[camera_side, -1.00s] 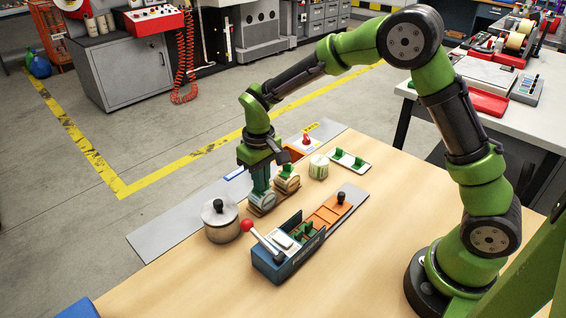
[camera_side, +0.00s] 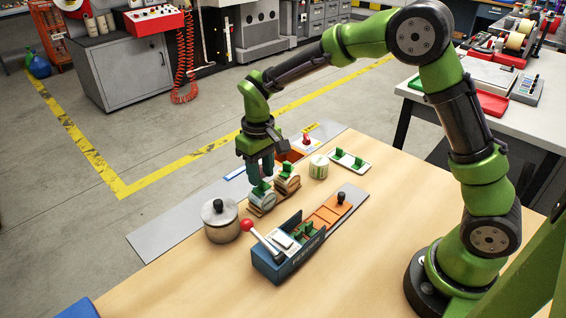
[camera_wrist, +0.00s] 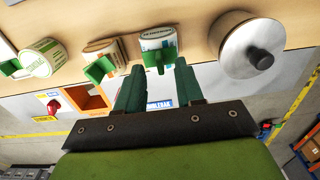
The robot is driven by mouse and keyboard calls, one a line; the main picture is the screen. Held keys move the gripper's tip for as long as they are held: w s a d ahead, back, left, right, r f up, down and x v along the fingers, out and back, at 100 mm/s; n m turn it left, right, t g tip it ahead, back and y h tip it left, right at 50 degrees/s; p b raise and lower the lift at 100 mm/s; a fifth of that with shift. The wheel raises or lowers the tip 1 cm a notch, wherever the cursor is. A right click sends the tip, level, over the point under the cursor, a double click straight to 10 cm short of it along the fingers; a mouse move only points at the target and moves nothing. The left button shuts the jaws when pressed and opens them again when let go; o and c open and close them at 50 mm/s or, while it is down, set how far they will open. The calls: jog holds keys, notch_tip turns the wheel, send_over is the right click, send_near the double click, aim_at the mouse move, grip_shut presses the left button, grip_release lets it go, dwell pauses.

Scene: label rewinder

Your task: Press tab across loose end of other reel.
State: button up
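My gripper (camera_side: 262,178) is just above the front-left reel (camera_side: 262,203), a pale roll with a green tab (camera_side: 262,188) on its upper side. In the wrist view, my two fingers (camera_wrist: 158,78) are apart, and that reel (camera_wrist: 158,40) with its green tab (camera_wrist: 152,62) shows beyond and between the tips; nothing is clearly held. The other reel (camera_side: 287,184) stands close to the right and also bears a green tab (camera_side: 288,169). It shows left of my fingers in the wrist view, with its tab (camera_wrist: 99,70) sticking out. The loose ends are too small to make out.
A lidded metal pot (camera_side: 221,222) stands left of the reels. The blue feeder (camera_side: 280,266), with a red-knobbed lever (camera_side: 247,225), lies in front. A white-green roll (camera_side: 319,167) and a white plate with green tabs (camera_side: 350,161) are at right.

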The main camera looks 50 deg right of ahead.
notch_tip(320, 180, up, 14)
jog(key=s+d+m+t+y, duration=0.1)
jog(key=s+d+m+t, duration=0.1)
jog(key=s, duration=0.8)
jog(key=s+d+r+m+t+y, duration=0.1)
jog(key=s+t, duration=0.4)
jog(key=s, duration=0.6)
jog(key=shift+d+r+m, duration=0.25)
jog(key=shift+d+m, duration=0.25)
jog(key=shift+d, duration=0.35)
dwell(0.4)
